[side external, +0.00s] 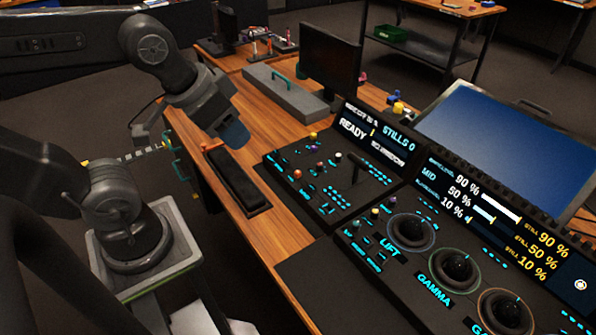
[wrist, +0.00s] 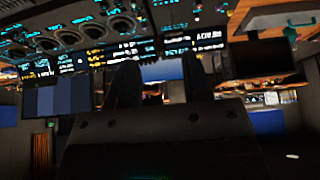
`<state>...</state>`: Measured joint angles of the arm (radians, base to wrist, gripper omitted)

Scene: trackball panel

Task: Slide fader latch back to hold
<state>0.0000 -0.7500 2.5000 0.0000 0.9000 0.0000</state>
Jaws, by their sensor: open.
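The fader lever (side external: 356,162), a black handle, stands up from the left control panel (side external: 325,215) in the side view; I take it to be the latch. I cannot make it out in the wrist view. My gripper (side external: 234,135) hangs over the wooden desk, left of the panel and apart from the lever. Its dark fingers (wrist: 160,82) are spread apart and hold nothing in the wrist view. The panels (wrist: 70,30) run along the top of that view, which is dark and blurred.
A long black tray (side external: 236,182) lies on the desk below my gripper. A grey box (side external: 285,95) with a green handle lies behind. Upright screens (side external: 372,140) rise behind the panels. Trackballs (side external: 411,229) sit on the right panel (side external: 385,255). A monitor (side external: 330,58) stands at the back.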

